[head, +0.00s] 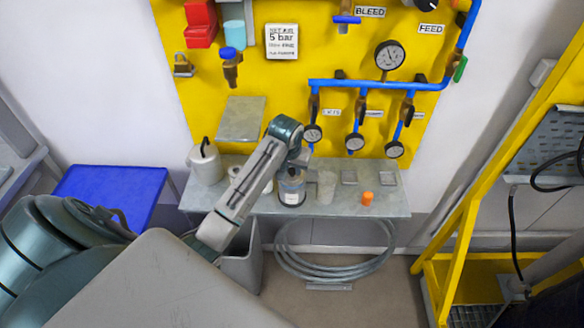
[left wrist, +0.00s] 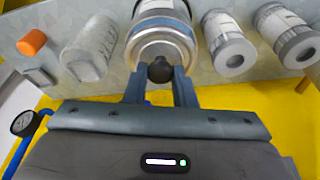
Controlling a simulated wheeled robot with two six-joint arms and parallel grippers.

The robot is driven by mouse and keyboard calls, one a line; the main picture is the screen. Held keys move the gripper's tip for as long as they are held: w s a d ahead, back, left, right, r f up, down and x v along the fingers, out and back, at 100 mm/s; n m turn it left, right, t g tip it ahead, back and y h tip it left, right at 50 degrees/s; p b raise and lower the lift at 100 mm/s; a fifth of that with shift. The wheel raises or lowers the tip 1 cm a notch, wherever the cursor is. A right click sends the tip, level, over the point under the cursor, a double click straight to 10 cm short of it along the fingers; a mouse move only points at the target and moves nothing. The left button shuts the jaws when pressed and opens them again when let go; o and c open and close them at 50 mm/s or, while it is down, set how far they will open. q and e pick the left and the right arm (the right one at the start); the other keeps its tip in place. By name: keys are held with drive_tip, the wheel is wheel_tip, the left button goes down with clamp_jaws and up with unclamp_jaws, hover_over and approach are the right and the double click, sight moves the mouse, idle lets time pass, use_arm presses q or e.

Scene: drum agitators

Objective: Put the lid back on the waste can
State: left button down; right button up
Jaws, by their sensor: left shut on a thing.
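The waste can (head: 291,190), a labelled cylinder, stands on the grey shelf in the head view, below my left gripper (head: 296,163). In the left wrist view the waste can (left wrist: 162,9) is at the top middle. The round metal lid (left wrist: 155,47) with its black knob lies over the can's mouth there. My left gripper (left wrist: 160,76) is shut on the knob, one finger on each side. I cannot tell whether the lid rests fully on the rim or hovers slightly above it. My right gripper is not in view.
A clear beaker (head: 327,187) and an orange cap (head: 367,198) stand right of the can on the shelf (head: 265,207). A pale container (head: 205,164) stands at the shelf's left. Gauges (head: 313,133) and blue pipes hang on the yellow panel close behind.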

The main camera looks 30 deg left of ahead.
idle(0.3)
use_arm(q)
drive_tip(key=c, duration=0.6)
unclamp_jaws()
drive_tip(key=shift+c, duration=0.2)
drive_tip(key=shift+r, duration=0.1)
drive_tip(key=shift+r, duration=3.4)
clamp_jaws()
